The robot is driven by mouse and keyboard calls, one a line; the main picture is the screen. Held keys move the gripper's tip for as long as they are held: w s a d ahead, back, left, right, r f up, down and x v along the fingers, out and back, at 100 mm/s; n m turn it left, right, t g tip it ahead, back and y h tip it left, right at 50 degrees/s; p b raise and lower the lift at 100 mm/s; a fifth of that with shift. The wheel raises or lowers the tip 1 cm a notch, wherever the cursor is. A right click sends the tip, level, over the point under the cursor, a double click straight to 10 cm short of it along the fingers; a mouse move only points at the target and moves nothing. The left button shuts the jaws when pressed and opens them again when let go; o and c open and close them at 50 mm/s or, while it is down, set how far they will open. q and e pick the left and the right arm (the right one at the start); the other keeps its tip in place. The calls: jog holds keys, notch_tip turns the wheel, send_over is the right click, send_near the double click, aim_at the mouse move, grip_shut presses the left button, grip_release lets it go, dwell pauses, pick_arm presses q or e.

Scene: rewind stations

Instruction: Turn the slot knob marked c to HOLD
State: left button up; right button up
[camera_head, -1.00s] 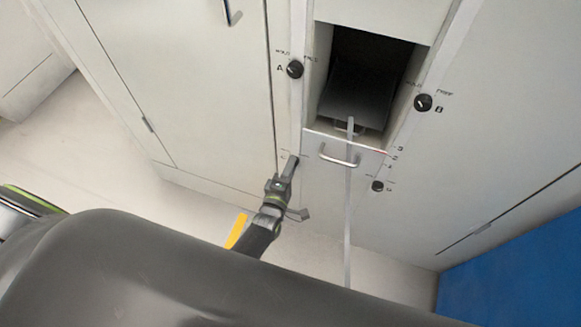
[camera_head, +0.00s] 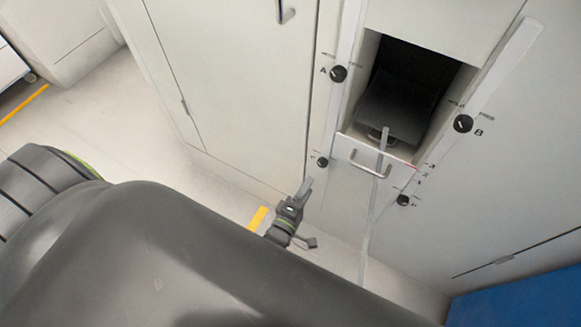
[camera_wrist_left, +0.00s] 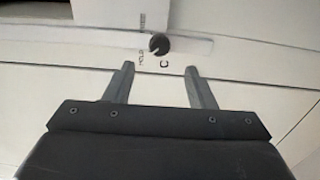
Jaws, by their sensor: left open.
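The slot knob marked C (camera_wrist_left: 159,44) is a small black round knob with a white pointer mark. In the left wrist view it is on a pale panel, with HOLD and FREE lettering to its left and the letter C below it. In the head view it appears to be the lower left knob (camera_head: 322,162), where its letter is too small to read. My left gripper (camera_head: 303,192) is open and empty, just below and left of this knob. In the left wrist view its two fingers (camera_wrist_left: 162,72) are apart, short of the knob and not touching it.
Knob A (camera_head: 338,73) and knob B (camera_head: 463,123) flank a dark open slot (camera_head: 395,100). A silver handle (camera_head: 366,165) and a hanging pale strip (camera_head: 374,205) are right of the knob. Another knob (camera_head: 403,200) is at lower right.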

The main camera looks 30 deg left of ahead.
pick_arm(q)
jog(key=s, duration=0.9)
jog(key=shift+s+a, duration=0.15)
jog(key=shift+s, duration=0.05)
jog(key=shift+w, duration=0.1)
